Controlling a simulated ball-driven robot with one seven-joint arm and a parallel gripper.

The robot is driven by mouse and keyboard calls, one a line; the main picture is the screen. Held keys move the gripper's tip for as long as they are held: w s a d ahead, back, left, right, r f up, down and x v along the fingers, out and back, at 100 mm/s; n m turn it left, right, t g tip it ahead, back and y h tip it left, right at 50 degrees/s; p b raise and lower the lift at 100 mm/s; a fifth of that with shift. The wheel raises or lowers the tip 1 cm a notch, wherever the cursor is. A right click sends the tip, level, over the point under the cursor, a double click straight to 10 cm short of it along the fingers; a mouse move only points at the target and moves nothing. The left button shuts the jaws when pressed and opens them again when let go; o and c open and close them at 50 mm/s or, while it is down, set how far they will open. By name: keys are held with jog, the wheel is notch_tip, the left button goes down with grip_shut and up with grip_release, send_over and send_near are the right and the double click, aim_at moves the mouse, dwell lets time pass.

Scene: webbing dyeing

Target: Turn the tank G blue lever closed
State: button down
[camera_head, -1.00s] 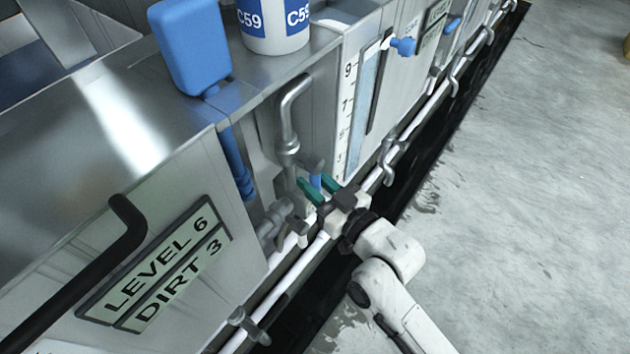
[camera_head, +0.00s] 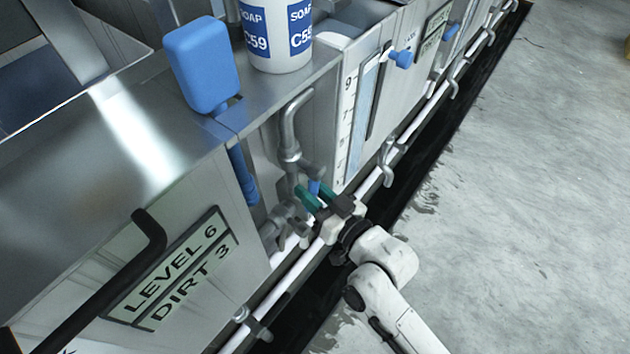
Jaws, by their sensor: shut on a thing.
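A small blue lever (camera_head: 314,187) shows at the grey pipe fittings low on the tank's front. My gripper (camera_head: 316,193) has green-tipped fingers on either side of the lever and is shut on it. The fingers hide part of the lever and the valve behind it, so its exact angle is hard to tell. A bent grey pipe (camera_head: 290,128) rises above the valve. No tank G letter is readable.
A white soap tub marked C59 (camera_head: 275,65) and a blue paddle-shaped piece (camera_head: 201,65) are on the tank top. White pipes (camera_head: 292,285) run low along the front. A black bar handle (camera_head: 148,232) juts out at left. Open concrete floor (camera_head: 520,220) lies right.

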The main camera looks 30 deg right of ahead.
jog(key=a+m+p, duration=0.1)
jog(key=p, duration=0.1)
jog(key=r+m+p, duration=0.1)
jog(key=m+p, duration=0.1)
jog(key=shift+s+a+r+g, duration=0.2)
jog(key=shift+s+a+g, duration=0.15)
jog(key=shift+g, duration=0.05)
jog(key=shift+s+a+r+m+g+y+p, duration=0.3)
jog(key=shift+r+m+p, duration=0.45)
jog(key=shift+m+p, duration=0.85)
jog(key=shift+s+a+r+m+g+y+p, duration=0.1)
jog(key=shift+a+r+m+g+y+p, duration=0.35)
jog(key=shift+m+p, duration=1.15)
jog(key=shift+s+a+r+m+g+y+p, duration=0.15)
jog(key=shift+a+r+m+y+p, duration=0.3)
jog(key=shift+r+m+p, duration=1.05)
jog(key=shift+f+m, duration=0.45)
jog(key=shift+m, duration=0.15)
jog(key=c, duration=1)
grip_release()
jog(key=b+v, duration=0.2)
jog(key=v, duration=0.8)
jog(key=shift+s+r, duration=0.15)
jog(key=shift+s, duration=0.2)
